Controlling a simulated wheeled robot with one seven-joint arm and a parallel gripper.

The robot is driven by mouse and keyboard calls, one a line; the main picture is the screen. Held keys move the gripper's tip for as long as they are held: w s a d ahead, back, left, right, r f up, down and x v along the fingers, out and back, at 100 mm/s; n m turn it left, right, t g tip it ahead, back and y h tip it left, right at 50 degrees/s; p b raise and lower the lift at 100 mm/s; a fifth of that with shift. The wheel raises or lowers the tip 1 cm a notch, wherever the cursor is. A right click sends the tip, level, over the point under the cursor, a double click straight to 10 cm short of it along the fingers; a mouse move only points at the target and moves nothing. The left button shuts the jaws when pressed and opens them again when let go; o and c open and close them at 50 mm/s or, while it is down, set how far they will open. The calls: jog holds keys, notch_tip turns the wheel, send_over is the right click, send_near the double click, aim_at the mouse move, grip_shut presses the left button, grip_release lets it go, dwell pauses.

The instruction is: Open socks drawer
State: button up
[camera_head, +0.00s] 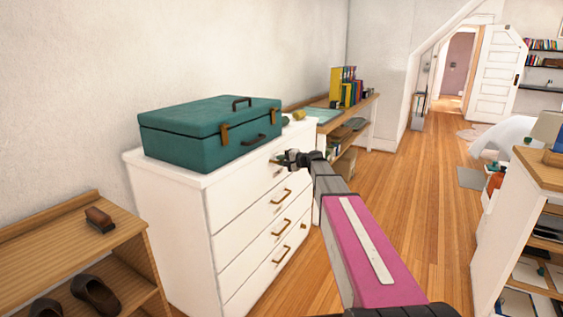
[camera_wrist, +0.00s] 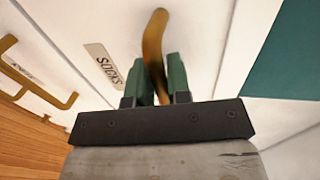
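The socks drawer is the top drawer (camera_head: 236,187) of a white dresser, and its front looks flush with those below. In the wrist view, a label reading SOCKS (camera_wrist: 103,66) is on the white drawer front, beside a curved brass handle (camera_wrist: 154,45). My gripper (camera_wrist: 163,76) has its two green fingers on either side of this handle, close against it, and looks shut on it. In the head view, my gripper (camera_head: 290,158) is at the upper right of the dresser front and hides part of the top handle.
A teal case (camera_head: 205,135) sits on the dresser top. Lower drawers have brass handles (camera_head: 281,228). A wooden shoe rack (camera_head: 60,235) stands at the left, a desk with books (camera_head: 345,90) behind. A white shelf unit (camera_head: 500,230) is at the right, with clear wooden floor between.

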grip_shut()
jog(key=shift+s+d, duration=0.1)
jog(key=f+v, duration=0.2)
jog(key=v, duration=1)
jog(key=f+v, duration=0.3)
jog(key=v, duration=0.9)
jog(key=s+d+f+v, duration=0.1)
jog(key=f+v, duration=0.1)
jog(key=v, duration=1.1)
jog(key=shift+f, duration=0.3)
jog(key=shift+d, duration=0.1)
jog(key=o, duration=0.6)
grip_release()
jog(key=shift+c, duration=0.2)
jog(key=v, duration=1.1)
